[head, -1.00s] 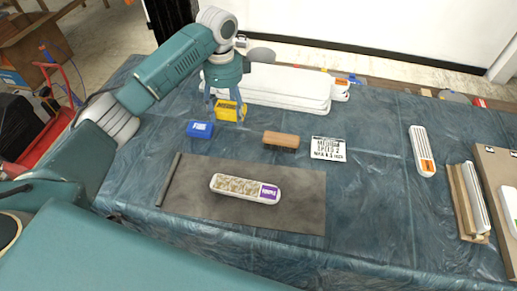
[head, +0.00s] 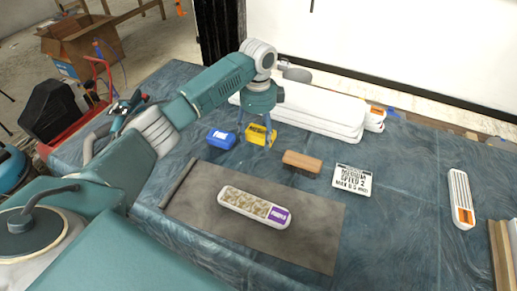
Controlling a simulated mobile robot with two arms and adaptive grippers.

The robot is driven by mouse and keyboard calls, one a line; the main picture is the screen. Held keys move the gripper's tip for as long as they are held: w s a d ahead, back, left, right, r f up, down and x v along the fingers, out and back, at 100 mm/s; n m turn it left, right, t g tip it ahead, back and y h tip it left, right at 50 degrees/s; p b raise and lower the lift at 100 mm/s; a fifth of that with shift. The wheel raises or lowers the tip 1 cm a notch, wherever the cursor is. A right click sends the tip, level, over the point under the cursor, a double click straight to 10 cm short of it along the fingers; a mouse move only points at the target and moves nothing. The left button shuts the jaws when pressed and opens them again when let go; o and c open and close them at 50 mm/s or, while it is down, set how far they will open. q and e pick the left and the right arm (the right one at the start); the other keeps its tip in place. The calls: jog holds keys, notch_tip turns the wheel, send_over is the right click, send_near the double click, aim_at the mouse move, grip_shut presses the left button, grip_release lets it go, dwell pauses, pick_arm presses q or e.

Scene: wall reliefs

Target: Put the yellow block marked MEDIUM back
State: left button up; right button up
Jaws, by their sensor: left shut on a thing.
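The yellow block (head: 255,137) is near the back of the table, just right of a blue block (head: 221,139) and in front of a white stack. My left gripper (head: 260,136) points down from above and is shut on the yellow block, with its blue-grey fingers at the block's sides. The marking on the block is too small to read. I cannot tell whether its underside touches the cloth. My right gripper is not in view.
A brown block (head: 302,161) and a lettered card (head: 352,180) lie to the right. A white holder with a purple label (head: 255,206) lies on a dark mat (head: 310,240). The white stack (head: 310,110) stands behind. An orange-labelled holder (head: 461,200) lies far right.

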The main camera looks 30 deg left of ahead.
aim_at(258, 141)
pick_arm(q)
notch_tip(258, 141, down, 3)
jog(key=shift+f, duration=2.1)
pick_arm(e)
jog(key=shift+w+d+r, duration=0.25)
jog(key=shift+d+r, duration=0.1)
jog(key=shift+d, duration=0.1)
pick_arm(q)
jog(key=shift+f, duration=0.1)
jog(key=o, duration=1.1)
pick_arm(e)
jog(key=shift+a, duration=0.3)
pick_arm(q)
notch_tip(258, 141, up, 12)
jog(key=shift+r+b, duration=0.15)
jog(key=shift+b, duration=0.15)
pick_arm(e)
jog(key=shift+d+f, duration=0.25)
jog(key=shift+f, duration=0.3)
